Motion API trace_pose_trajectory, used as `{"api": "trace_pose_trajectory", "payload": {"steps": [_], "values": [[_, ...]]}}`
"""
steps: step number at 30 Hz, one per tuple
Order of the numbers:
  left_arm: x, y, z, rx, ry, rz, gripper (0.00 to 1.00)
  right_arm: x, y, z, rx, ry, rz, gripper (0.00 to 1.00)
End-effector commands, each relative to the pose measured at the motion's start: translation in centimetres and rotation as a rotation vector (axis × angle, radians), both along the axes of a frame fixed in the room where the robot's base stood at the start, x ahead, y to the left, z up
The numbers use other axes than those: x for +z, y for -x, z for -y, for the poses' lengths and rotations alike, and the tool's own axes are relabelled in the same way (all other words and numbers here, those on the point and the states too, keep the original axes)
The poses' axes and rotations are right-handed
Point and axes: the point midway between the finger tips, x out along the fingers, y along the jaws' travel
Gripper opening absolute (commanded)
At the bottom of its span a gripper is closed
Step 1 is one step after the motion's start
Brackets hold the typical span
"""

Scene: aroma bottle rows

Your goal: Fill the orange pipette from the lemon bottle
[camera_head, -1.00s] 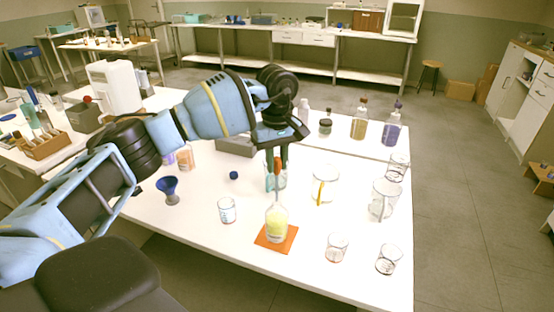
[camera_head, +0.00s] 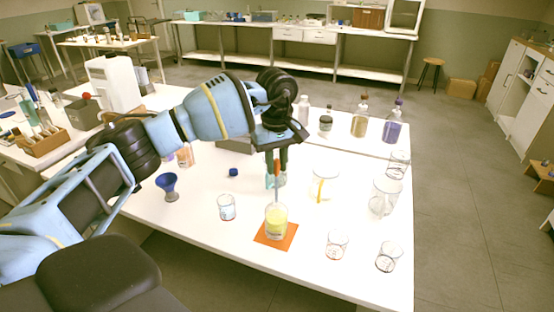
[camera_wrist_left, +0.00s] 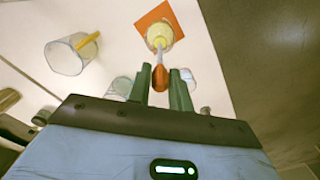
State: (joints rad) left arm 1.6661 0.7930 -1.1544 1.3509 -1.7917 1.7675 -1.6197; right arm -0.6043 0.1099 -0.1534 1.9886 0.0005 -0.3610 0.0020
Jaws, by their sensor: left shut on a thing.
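The lemon bottle (camera_head: 276,222), clear glass with pale yellow liquid, stands upright on an orange mat (camera_head: 289,238). My left gripper (camera_head: 277,172) points down above it, shut on the orange bulb of the pipette (camera_head: 277,182). In the left wrist view the orange bulb (camera_wrist_left: 160,78) lies between the two green fingers, and the pipette's thin stem runs to the lemon bottle (camera_wrist_left: 160,36). The stem's lower end appears to be at or inside the bottle's mouth; its exact depth is unclear. My right gripper is not in view.
A small beaker (camera_head: 227,208) and a blue funnel (camera_head: 168,186) stand left of the mat. A blue cap (camera_head: 233,172) lies behind. Glass beakers (camera_head: 337,244) stand to the right, and a glass with a yellow strip (camera_head: 323,187) stands behind. Capped bottles (camera_head: 360,120) line the back.

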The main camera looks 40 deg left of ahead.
Motion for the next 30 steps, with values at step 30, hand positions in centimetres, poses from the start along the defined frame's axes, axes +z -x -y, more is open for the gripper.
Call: {"api": "trace_pose_trajectory", "payload": {"steps": [30], "values": [[-3.6,0.0,0.0,0.0,0.0,0.0,0.0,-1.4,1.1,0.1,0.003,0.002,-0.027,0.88]]}}
